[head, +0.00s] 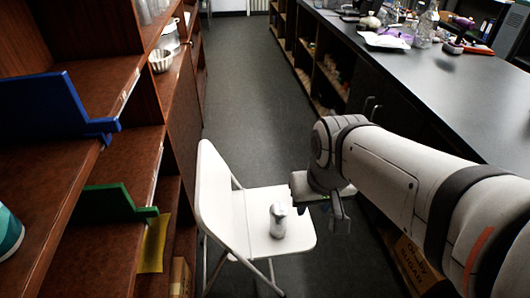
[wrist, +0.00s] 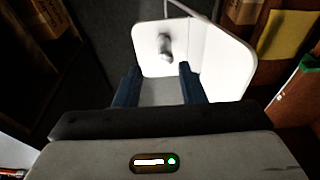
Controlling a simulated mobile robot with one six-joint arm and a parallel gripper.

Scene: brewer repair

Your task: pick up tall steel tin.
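The tall steel tin (head: 278,220) stands upright on the seat of a white folding chair (head: 212,190) in the head view. In the wrist view the tin (wrist: 165,47) shows on the white seat (wrist: 146,62), beyond my fingertips. My gripper (wrist: 158,78) is open, with its two dark fingers apart and nothing between them. In the head view my gripper (head: 338,218) is to the right of the tin, with a gap between them. The fingers are only partly visible there.
Wooden shelves (head: 130,165) with a blue bracket (head: 50,110) and a green bracket (head: 115,204) stand at the left. A dark counter (head: 420,80) with bottles and clutter runs along the right. Open floor (head: 240,90) lies beyond the chair.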

